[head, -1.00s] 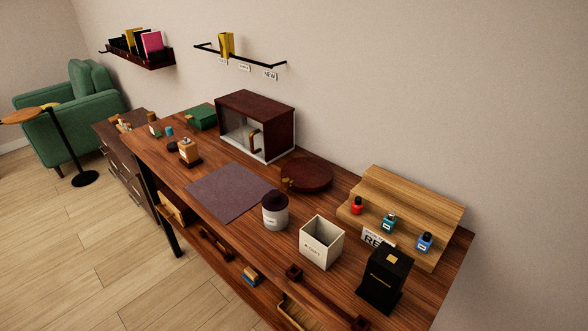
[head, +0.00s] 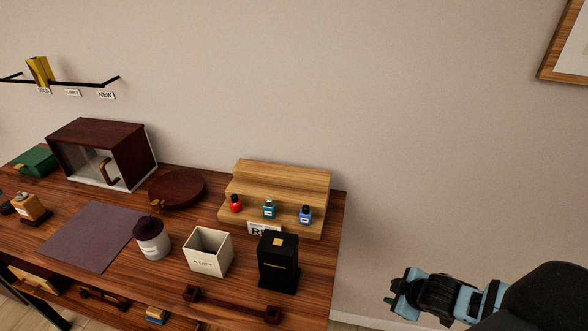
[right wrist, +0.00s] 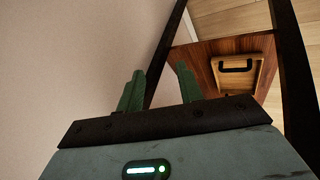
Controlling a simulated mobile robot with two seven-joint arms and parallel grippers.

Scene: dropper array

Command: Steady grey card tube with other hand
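A pale grey cylinder with a dark lid (head: 152,241) stands upright on the wooden table (head: 198,285); it may be the grey card tube. It has a small label on its front, and no gripper touches it. My right gripper (head: 400,292) is off the table's right end, well to the right of the cylinder. In the right wrist view its two green fingers (right wrist: 159,85) stand apart with nothing between them. My left gripper is in neither current view.
A white open box (head: 208,251) and a black box (head: 278,260) stand right of the cylinder. Behind are a round dark board (head: 177,187) and a stepped wooden stand (head: 282,180) with small bottles. A purple mat (head: 93,237) lies clear to the left.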

